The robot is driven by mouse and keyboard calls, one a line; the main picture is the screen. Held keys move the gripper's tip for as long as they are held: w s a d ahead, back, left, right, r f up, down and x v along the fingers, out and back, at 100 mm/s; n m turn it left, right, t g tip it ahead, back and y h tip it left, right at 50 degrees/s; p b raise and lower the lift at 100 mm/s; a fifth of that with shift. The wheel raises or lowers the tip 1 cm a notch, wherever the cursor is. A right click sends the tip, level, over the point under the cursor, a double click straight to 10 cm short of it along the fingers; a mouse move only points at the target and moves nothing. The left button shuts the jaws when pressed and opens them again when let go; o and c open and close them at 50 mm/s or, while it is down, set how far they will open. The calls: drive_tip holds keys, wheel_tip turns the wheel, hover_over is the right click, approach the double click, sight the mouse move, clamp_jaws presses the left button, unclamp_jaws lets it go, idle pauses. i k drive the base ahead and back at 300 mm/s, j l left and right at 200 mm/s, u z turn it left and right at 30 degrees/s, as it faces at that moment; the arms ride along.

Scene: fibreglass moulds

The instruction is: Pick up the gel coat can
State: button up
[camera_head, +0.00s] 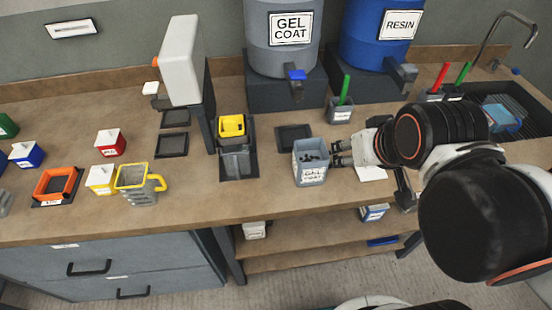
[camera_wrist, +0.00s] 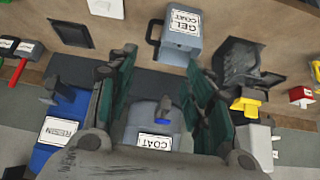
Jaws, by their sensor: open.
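The gel coat can (camera_head: 311,173) is a small grey-blue container with a white GEL COAT label, standing upright on the wooden bench. My gripper (camera_head: 338,153) is just right of the can in the head view, fingers pointing toward it. The can also shows in the wrist view (camera_wrist: 180,48), beyond the fingertips and nearer the right finger, with a dark handle on its left side. My gripper (camera_wrist: 161,57) is open there, with nothing held between its green-lined fingers. I cannot tell whether a finger touches the can.
A large grey GEL COAT drum (camera_head: 283,55) and a blue RESIN drum (camera_head: 375,40) stand behind. A grey cup with a green stick (camera_head: 340,112) is behind the gripper. A yellow-topped dark container (camera_head: 236,160) stands left of the can. The bench front edge is close.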

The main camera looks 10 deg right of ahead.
sight(310, 156)
drive_tip(key=l+u, duration=0.15)
drive_tip(key=l, duration=0.25)
drive_tip(key=k+l+u, duration=0.15)
drive_tip(key=l, duration=0.25)
drive_tip(key=l+u, duration=0.15)
drive_tip(key=l, duration=0.2)
drive_tip(key=k+l+u, duration=0.15)
drive_tip(key=l, duration=0.2)
drive_tip(key=k+l+u, duration=0.15)
drive_tip(key=l, duration=0.2)
